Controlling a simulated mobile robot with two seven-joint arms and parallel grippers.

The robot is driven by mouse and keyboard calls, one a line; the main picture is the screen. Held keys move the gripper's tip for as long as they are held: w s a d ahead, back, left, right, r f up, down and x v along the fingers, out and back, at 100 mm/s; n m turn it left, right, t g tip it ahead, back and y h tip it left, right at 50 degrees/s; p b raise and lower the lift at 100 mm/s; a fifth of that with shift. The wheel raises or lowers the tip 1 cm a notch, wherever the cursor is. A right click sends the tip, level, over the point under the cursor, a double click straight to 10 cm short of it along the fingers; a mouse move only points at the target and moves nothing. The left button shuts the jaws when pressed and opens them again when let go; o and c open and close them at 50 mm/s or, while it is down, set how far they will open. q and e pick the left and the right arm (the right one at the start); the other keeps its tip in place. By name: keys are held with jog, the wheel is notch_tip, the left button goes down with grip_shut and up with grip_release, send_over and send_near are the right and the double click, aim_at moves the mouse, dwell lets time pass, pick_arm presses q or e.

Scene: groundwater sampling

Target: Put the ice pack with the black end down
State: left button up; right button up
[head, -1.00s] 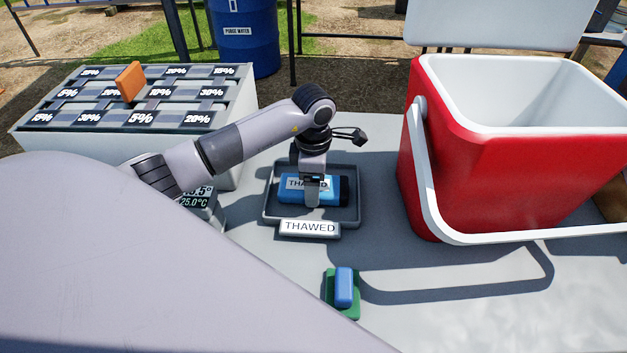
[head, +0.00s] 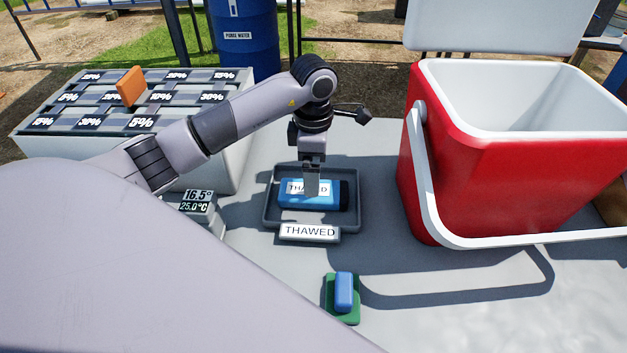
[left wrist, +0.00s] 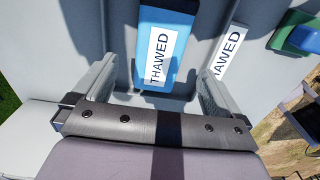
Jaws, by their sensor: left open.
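The blue ice pack (head: 322,201) with a black end lies flat in the grey tray labelled THAWED (head: 351,219), its black end to the right. Its own label also reads THAWED. My left gripper (head: 311,193) is above the pack, pointing down, open and empty. In the left wrist view the ice pack (left wrist: 178,35) lies beyond and between the two spread fingers of my left gripper (left wrist: 155,85), apart from them. My right gripper is not in view.
A red cooler (head: 490,185) with its lid open stands on the right. A blue block on a green base (head: 343,293) is in front of the tray. A slotted rack (head: 215,150) with an orange piece (head: 130,86) and a temperature display (head: 197,201) are on the left.

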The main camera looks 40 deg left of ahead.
pick_arm(q)
notch_tip(320, 180, up, 6)
jog(key=shift+s, duration=0.1)
dwell(0.7)
